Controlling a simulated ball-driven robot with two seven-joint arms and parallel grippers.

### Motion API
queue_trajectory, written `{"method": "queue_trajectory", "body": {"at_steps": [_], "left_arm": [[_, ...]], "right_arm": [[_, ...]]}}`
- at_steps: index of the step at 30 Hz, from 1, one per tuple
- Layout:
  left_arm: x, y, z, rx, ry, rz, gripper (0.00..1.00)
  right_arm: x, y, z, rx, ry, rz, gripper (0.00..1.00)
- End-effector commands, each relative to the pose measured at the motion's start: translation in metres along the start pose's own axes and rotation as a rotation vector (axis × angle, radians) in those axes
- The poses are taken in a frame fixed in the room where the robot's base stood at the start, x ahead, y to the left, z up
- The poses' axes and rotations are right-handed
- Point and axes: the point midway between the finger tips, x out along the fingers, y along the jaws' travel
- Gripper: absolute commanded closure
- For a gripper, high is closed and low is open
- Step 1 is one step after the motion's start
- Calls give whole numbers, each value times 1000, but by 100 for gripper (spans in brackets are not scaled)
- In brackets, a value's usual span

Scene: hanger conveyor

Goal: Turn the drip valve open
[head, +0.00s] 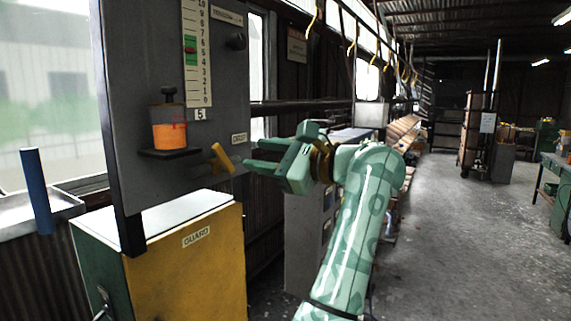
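The drip valve's yellow handle (221,158) sticks out of the grey panel, below a small label (239,138) too small to read surely. It looks tilted.
A jar of orange liquid (168,135) stands on a dark shelf (170,153) left of the valve. A gauge strip (196,60) and dark knob (237,41) sit above. A yellow box marked GUARD (190,265) stands below. A blue post (37,190) is at left.

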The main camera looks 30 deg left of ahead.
Motion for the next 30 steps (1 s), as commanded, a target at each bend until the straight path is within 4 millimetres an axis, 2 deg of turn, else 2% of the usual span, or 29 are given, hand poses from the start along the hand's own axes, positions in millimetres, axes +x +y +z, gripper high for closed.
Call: {"method": "queue_trajectory", "body": {"at_steps": [3, 6, 10, 17, 18, 22, 24, 26, 27, 29, 30], "left_arm": [[-24, 0, -1, 0, 0, -2, 62], [-38, 0, 0, 0, -2, 0, 62], [-46, 0, 0, 0, -1, 0, 62], [-48, 0, 0, 0, 0, 1, 62], [-48, 0, 0, 0, 0, 1, 65], [-46, 1, -5, 31, 0, 4, 100], [-41, 7, -7, 68, -27, 22, 100], [-40, 6, 24, 135, -214, 8, 100], [-44, 1, 45, 198, -350, -12, 100], [-59, -11, 78, 319, -577, -42, 100], [-75, -22, 98, 415, -737, -58, 100]], "right_arm": [[4, 0, 1, 0, -1, 0, 64], [3, 0, 1, 0, -1, 0, 64], [3, 0, 1, 0, -1, 0, 64], [3, 0, 1, 0, -1, 0, 64], [3, 0, 1, 0, -1, 0, 64], [-6, 1, -1, 0, 2, 1, 64], [-22, 2, -4, 0, 5, 2, 64], [-31, 2, -6, 0, 7, 3, 64], [-34, 3, -6, 0, 8, 3, 64], [-39, 3, -7, 0, 9, 4, 64], [-43, 3, -8, 0, 10, 4, 64]]}}
